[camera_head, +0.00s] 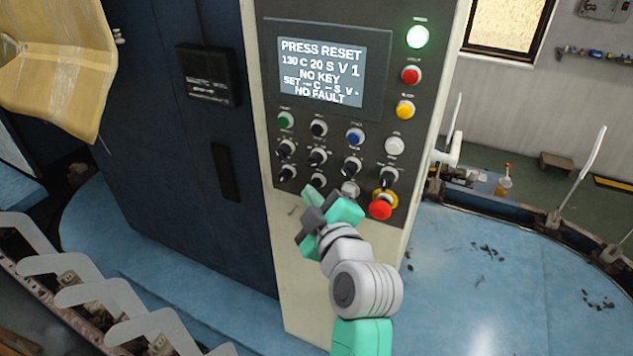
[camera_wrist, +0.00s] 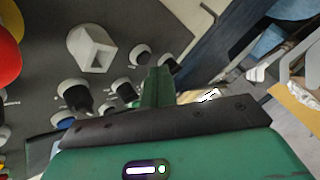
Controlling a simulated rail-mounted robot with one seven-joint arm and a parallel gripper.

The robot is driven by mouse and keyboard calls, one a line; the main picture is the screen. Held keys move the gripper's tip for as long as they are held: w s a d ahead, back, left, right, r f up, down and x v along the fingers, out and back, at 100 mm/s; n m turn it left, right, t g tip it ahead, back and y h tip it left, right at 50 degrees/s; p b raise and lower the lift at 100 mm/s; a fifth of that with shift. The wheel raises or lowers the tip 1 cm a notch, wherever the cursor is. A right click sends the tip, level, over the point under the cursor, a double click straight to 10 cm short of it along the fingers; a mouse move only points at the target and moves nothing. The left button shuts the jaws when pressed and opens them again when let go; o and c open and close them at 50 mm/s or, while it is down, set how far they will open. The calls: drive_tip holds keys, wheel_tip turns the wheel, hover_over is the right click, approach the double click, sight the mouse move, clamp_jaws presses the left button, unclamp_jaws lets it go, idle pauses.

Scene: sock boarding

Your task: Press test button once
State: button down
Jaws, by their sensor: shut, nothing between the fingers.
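The control panel (camera_head: 265,75) carries a screen (camera_head: 321,68) reading "PRESS RESET", "130 C 20 S V 1", "NO KEY" and "NO FAULT". Below it are a green button (camera_head: 285,120), a black button (camera_head: 319,127), a blue button (camera_head: 355,136), a white button (camera_head: 395,146) and several black knobs. The labels are too small to read, so I cannot tell which is the test button. My gripper (camera_head: 312,203) is shut and empty at the panel's lower edge, below the knobs. In the wrist view its fingers (camera_wrist: 158,88) overlap the lower knobs; contact is unclear.
A red emergency stop (camera_head: 381,208) on a yellow base sits right of my gripper. A grey knob (camera_head: 350,188) is close by and looms large in the wrist view (camera_wrist: 92,48). A blue deck (camera_head: 480,285) lies right.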

drive_tip(key=shift+s, duration=0.1)
drive_tip(key=shift+s+a+p, duration=0.2)
drive_tip(key=shift+s+a, duration=0.2)
drive_tip(key=shift+s, duration=0.3)
drive_tip(key=shift+s+a+p, duration=0.2)
drive_tip(key=shift+s+a, duration=0.25)
drive_tip(key=shift+s, duration=0.25)
drive_tip(key=shift+s+a+p, duration=0.2)
drive_tip(key=shift+s+a, duration=0.2)
drive_tip(key=shift+s, duration=0.3)
drive_tip(key=s+r+m+t+h+p, duration=0.1)
drive_tip(key=s+r+m+t+p, duration=0.15)
drive_tip(key=r, duration=0.75)
drive_tip(key=s+r+m+t+p, duration=0.15)
drive_tip(key=s+r+p, duration=0.25)
drive_tip(key=r, duration=0.6)
drive_tip(key=s+r+m+t+h+p, duration=0.1)
drive_tip(key=s+r+m+t+p, duration=0.1)
drive_tip(key=s+r+m, duration=0.2)
drive_tip(key=s+r+m+t+h+p, duration=0.2)
drive_tip(key=s+r+m, duration=0.3)
drive_tip(key=s+r, duration=0.6)
wheel_tip(320, 180, up, 5)
drive_tip(key=shift+a+t+h+p, duration=0.15)
drive_tip(key=shift+t+h+p, duration=0.15)
drive_tip(key=shift+p, duration=0.25)
